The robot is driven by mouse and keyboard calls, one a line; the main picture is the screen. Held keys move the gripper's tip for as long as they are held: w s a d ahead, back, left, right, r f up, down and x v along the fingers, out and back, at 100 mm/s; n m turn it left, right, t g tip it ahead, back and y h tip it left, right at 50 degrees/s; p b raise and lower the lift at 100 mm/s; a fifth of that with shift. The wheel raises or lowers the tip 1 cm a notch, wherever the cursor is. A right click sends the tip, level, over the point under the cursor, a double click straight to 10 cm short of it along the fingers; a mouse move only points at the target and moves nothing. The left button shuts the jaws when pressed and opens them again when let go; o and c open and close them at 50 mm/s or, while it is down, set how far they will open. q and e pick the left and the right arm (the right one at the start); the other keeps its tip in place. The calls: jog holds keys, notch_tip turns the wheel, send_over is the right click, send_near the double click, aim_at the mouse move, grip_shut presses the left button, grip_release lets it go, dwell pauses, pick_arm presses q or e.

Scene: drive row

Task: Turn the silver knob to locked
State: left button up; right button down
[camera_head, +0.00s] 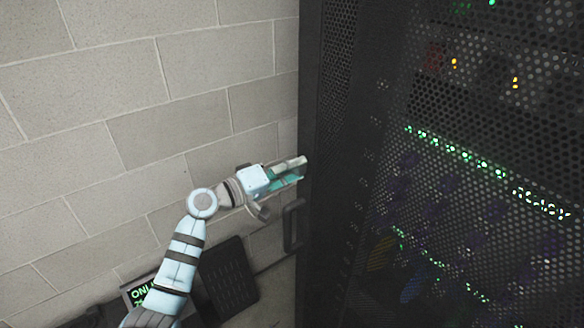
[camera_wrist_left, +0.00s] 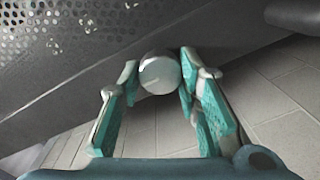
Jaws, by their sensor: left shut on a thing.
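The silver knob (camera_wrist_left: 160,74) shows in the left wrist view as a round metallic face on the dark edge of the rack door. My left gripper (camera_wrist_left: 158,84) has its two teal-padded fingers on either side of the knob, shut on it. In the head view my left gripper (camera_head: 300,168) reaches the left edge of the black rack (camera_head: 340,200), and the knob is hidden there. No marking on the knob shows which way it is turned. My right gripper is in neither view.
The rack's perforated door (camera_head: 460,160) fills the right side, with green and amber lights behind it. A dark vertical handle (camera_head: 293,226) is just below my left gripper. A block wall (camera_head: 130,120) stands at left. A small screen (camera_head: 140,292) and a dark panel (camera_head: 230,278) sit low.

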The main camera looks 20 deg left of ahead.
pick_arm(q)
jog(key=o, duration=1.1)
jog(key=shift+o, duration=0.2)
jog(key=shift+a, duration=0.1)
jog(key=v, duration=1.2)
